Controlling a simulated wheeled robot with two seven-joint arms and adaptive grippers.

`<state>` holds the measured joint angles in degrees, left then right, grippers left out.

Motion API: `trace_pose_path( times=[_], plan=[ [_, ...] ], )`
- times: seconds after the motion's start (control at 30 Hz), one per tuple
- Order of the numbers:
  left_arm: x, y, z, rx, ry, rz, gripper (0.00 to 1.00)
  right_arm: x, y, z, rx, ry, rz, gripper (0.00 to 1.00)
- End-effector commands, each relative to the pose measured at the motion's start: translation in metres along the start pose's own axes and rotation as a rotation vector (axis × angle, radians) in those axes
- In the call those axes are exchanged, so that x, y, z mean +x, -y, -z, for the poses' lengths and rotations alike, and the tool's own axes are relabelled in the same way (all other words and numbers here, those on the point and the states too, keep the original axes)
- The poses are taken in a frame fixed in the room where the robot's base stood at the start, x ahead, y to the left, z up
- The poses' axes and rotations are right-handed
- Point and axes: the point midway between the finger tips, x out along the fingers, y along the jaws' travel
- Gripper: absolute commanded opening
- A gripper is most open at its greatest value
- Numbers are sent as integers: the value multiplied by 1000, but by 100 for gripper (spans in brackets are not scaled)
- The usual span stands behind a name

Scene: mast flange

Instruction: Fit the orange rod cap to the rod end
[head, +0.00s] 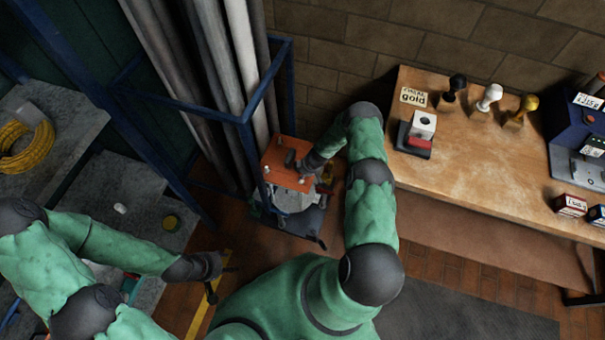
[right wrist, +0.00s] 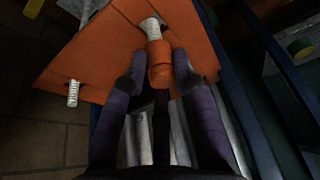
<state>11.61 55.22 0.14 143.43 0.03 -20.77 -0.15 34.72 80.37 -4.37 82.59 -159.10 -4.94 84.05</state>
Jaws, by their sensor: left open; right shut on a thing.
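The orange rod cap (right wrist: 160,68) sits between the two fingertips of my right gripper (right wrist: 160,62) in the right wrist view. The gripper is shut on it. A white threaded rod (right wrist: 151,28) stands out of the orange plate (right wrist: 105,42) right at the cap, roughly in line with it. I cannot tell whether the rod end is inside the cap or only against it. In the head view my right gripper (head: 297,163) is over the orange plate (head: 274,158) and hides the cap. My left gripper (head: 222,278) is open and empty, low at the left.
Another bare threaded rod (right wrist: 73,93) stands on the plate. A blue frame (head: 246,118) with tall grey pipes (head: 215,60) stands close beside the plate. A wooden bench (head: 455,155) with stamps is at the right. Grey slabs (head: 145,200) with a yellow rope coil (head: 25,145) are at the left.

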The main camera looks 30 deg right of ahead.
Motion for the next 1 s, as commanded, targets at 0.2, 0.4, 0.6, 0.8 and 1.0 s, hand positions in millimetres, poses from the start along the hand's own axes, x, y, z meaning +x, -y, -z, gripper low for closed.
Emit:
trace_pose_path(
  times=[0.2, 0.4, 0.6, 0.8, 1.0],
  plan=[
    [5, 2, 0, 0, 0, 0, 51, 5, 0, -2, 0, 0, 0, 6],
    [8, 3, 0, 0, 0, 0, 51, 9, 0, -3, 0, 0, 0, 6],
    [12, 4, 0, 0, 0, 0, 51, 13, 0, -5, 0, 0, 0, 6],
    [15, 5, 1, 0, 0, 0, 51, 17, 0, -6, 0, 0, 0, 6],
    [18, 6, 1, 0, 0, 0, 51, 21, 0, -7, 0, 0, 0, 31]
  ],
)
